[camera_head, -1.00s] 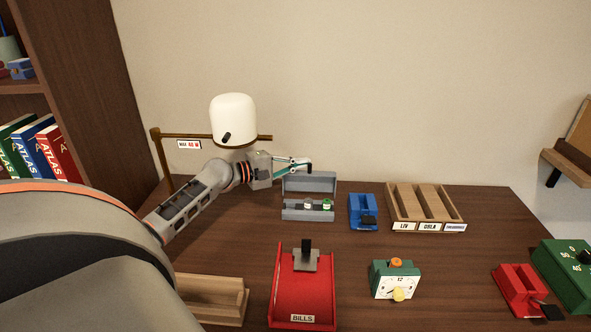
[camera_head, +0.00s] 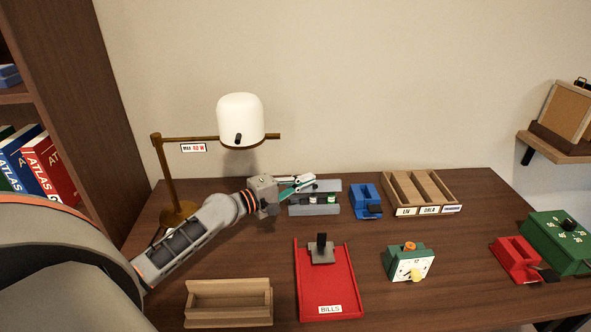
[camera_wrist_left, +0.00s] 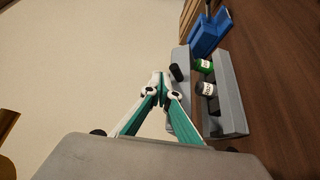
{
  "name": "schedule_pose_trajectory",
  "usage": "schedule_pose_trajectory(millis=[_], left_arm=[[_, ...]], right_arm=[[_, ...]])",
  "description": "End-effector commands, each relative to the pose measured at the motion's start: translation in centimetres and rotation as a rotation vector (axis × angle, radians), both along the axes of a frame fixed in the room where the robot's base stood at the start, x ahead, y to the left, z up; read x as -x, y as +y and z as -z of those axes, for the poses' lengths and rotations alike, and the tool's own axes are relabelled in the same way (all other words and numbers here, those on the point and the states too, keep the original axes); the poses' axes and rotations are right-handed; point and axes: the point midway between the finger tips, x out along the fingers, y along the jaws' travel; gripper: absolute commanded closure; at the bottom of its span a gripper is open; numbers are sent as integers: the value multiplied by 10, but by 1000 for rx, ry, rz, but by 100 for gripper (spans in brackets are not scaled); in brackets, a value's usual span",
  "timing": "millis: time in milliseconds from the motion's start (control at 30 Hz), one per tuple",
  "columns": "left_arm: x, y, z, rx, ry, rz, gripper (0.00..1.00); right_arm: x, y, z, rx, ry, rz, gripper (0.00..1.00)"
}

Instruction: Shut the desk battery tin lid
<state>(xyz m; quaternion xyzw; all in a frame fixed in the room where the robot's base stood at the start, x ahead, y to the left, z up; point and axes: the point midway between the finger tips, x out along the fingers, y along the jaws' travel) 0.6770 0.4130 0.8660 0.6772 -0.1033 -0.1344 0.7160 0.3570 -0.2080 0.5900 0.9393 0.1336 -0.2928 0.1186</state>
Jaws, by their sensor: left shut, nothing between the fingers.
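The grey battery tin (camera_head: 316,210) stands at the back of the desk, and it also shows in the left wrist view (camera_wrist_left: 236,100). Its lid (camera_head: 330,185) is open and raised along the back; the wrist view shows it as a grey slab (camera_wrist_left: 178,58) with a dark knob. A green-banded battery and a pale-labelled battery lie inside. My left gripper (camera_head: 310,179) is shut and empty at the lid's upper left. In the wrist view its fingertips (camera_wrist_left: 159,82) are beside the lid; contact cannot be told. My right gripper is out of view.
A lamp (camera_head: 240,118) stands left of the tin, above my left arm. A blue holder (camera_head: 365,199) is close on the right, then a wooden sorter (camera_head: 389,190). A red bills tray (camera_head: 340,285) and a timer (camera_head: 409,262) are in front.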

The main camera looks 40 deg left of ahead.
Motion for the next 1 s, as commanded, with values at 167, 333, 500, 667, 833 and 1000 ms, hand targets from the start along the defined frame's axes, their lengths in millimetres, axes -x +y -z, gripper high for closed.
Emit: schedule_pose_trajectory(millis=[167, 333, 500, 667, 833, 1000], left_arm=[[10, -13, 15, -1, 5, 1, 100], [17, -19, 24, -1, 6, 1, 100], [21, -22, 30, 0, 4, 0, 100], [23, -24, 32, -1, 3, 1, 100], [23, -25, 32, 0, 1, 0, 100], [23, -25, 32, 0, 1, 0, 100]], right_arm=[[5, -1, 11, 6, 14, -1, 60], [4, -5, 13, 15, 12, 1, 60], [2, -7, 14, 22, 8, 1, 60], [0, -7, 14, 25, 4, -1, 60], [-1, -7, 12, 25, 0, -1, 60], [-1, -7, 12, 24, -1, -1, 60]])
